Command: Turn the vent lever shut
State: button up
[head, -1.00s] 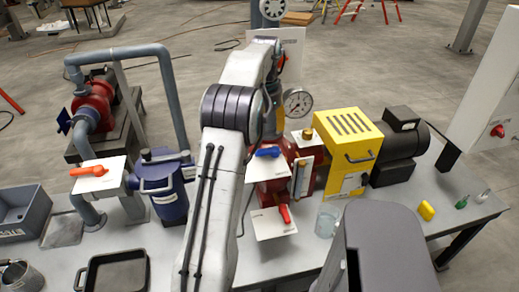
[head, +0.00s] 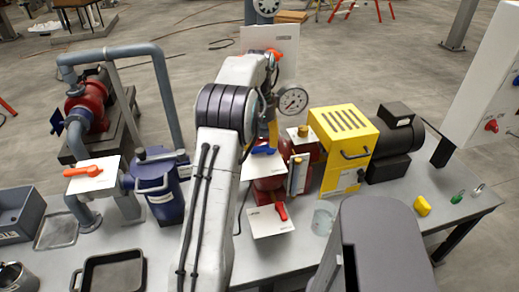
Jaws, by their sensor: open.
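Several levers are in view, and their labels are too small to read, so I cannot tell which one is the vent lever. An orange-red lever (head: 275,54) shows in front of a white panel (head: 286,38) behind my arm's far end, partly covered by it. A blue lever (head: 263,150) sits on a white plate below my forearm. A red lever (head: 281,211) points toward me on a lower white plate (head: 266,223). An orange lever (head: 83,171) lies sideways on a plate at the left. My gripper's fingers are hidden behind my arm.
A round gauge (head: 293,101) stands close to the right of my arm's end. A yellow guard (head: 343,140) and dark motor (head: 396,140) are right of it. A blue strainer pot (head: 158,186) and grey pipes stand left. A black tray (head: 110,272) lies on the bench.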

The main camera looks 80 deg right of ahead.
aim_at(260, 149)
jog(key=shift+f, duration=1.6)
jog(key=shift+c, duration=0.2)
grip_shut()
jog(key=shift+a, duration=0.1)
jog(key=shift+s+a+n+p, duration=0.2)
jog(key=shift+s+n+p, duration=0.55)
jog(key=shift+n, duration=2.25)
jog(key=shift+s+a+n+p, duration=0.2)
jog(key=shift+s+n+p, duration=0.6)
jog(key=shift+n, duration=2.2)
jog(key=shift+s+a+n+p, duration=0.35)
jog(key=shift+s+n, duration=0.7)
jog(key=shift+n, duration=1.95)
jog(key=shift+d+f, duration=0.1)
jog(key=shift+d, duration=0.1)
